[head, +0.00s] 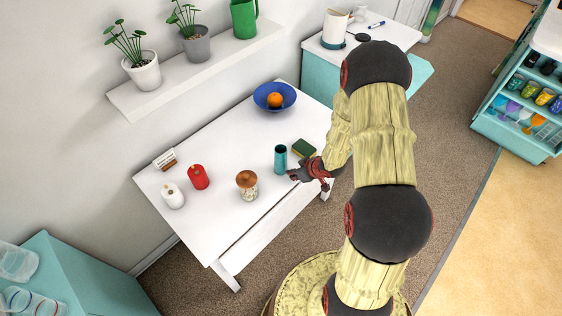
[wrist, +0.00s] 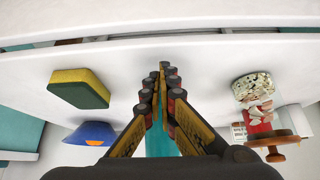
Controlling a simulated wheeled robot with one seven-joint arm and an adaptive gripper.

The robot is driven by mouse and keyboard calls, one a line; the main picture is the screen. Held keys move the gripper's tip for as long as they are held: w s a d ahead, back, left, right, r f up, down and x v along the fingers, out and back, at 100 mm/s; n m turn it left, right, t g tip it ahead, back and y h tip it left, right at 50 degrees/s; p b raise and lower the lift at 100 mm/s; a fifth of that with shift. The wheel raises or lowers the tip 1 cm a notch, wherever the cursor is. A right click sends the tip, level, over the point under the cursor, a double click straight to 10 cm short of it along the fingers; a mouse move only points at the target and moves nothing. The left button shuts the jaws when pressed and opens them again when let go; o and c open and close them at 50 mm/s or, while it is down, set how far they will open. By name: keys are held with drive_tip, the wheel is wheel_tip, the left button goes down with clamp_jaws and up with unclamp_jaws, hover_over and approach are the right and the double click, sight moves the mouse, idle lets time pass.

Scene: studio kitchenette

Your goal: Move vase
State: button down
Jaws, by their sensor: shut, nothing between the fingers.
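A teal cylindrical vase (head: 280,158) stands upright on the white table (head: 222,140), near its front edge. My gripper (head: 293,174) is low beside the vase, at its front right in the head view, with its fingertips close to the vase's lower part. In the wrist view my gripper (wrist: 165,72) has its fingers together with nothing held. A teal strip of the vase (wrist: 160,143) shows between the finger bases, mostly hidden by the fingers. I cannot tell whether the fingers touch it.
A green-yellow sponge (head: 304,147) lies right of the vase; a blue bowl (head: 263,98) with an orange (head: 275,100) sits farther back. A speckled jar with a wooden top (head: 247,181), a red canister (head: 198,177) and a white one (head: 172,196) stand left. The table's middle is clear.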

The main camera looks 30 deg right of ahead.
sight(282, 164)
drive_tip(key=shift+w+a+p, duration=0.3)
drive_tip(key=shift+w, duration=0.65)
drive_tip(key=shift+w+a+p, duration=0.35)
drive_tip(key=shift+w, duration=0.6)
drive_tip(key=shift+w+a+p, duration=0.3)
drive_tip(key=shift+w, duration=0.65)
drive_tip(key=shift+w, duration=0.15)
drive_tip(key=shift+w+a+p, duration=0.35)
drive_tip(key=shift+w, duration=0.55)
drive_tip(key=shift+w+a+p, duration=0.3)
drive_tip(key=shift+w+p, duration=0.1)
drive_tip(key=shift+w, duration=0.5)
drive_tip(key=shift+w+a+p, duration=0.35)
drive_tip(key=shift+w, duration=0.55)
drive_tip(key=shift+w+a, duration=0.1)
drive_tip(key=shift+w, duration=0.35)
drive_tip(key=shift+w+a+p, duration=0.3)
drive_tip(key=shift+w+p, duration=0.1)
drive_tip(key=shift+w, duration=0.4)
drive_tip(key=shift+w+a+p, duration=0.25)
drive_tip(key=shift+w+p, duration=0.15)
drive_tip(key=shift+w, duration=0.4)
drive_tip(key=shift+w+a+p, duration=0.3)
drive_tip(key=shift+w+p, duration=0.1)
drive_tip(key=shift+w, duration=0.4)
drive_tip(key=shift+w, duration=0.15)
